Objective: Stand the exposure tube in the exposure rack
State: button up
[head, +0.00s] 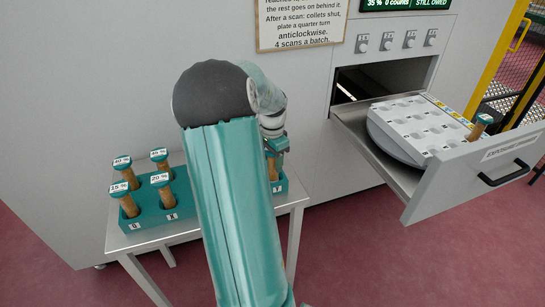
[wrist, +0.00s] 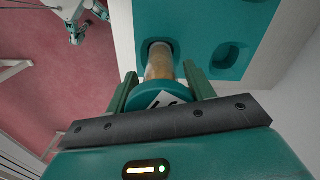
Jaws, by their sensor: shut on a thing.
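My gripper (head: 274,146) is over the right part of the small table, partly hidden behind my arm. In the wrist view my gripper (wrist: 158,76) is shut on a tube (wrist: 160,62) with grain-coloured contents and a teal cap (wrist: 158,97) bearing a white label, only partly readable. The tube's far end is at a hole in a teal rack (wrist: 185,15); I cannot tell how deep it sits. Another hole beside it on the right is empty. In the head view, the teal rack (head: 281,186) shows under my gripper, its middle hidden by my arm.
Several capped tubes, labelled with percentages, stand in the teal rack's left part (head: 150,222) on the table (head: 205,226). A notice (head: 300,25) hangs above.

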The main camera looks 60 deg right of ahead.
jog(key=shift+f, duration=0.25)
jog(key=shift+f, duration=0.35)
jog(key=shift+f, duration=0.1)
jog(key=o, duration=1.2)
jog(key=shift+c, duration=0.2)
notch_tip(320, 180, up, 14)
jog(key=shift+f, duration=0.1)
jog(key=shift+a, duration=0.1)
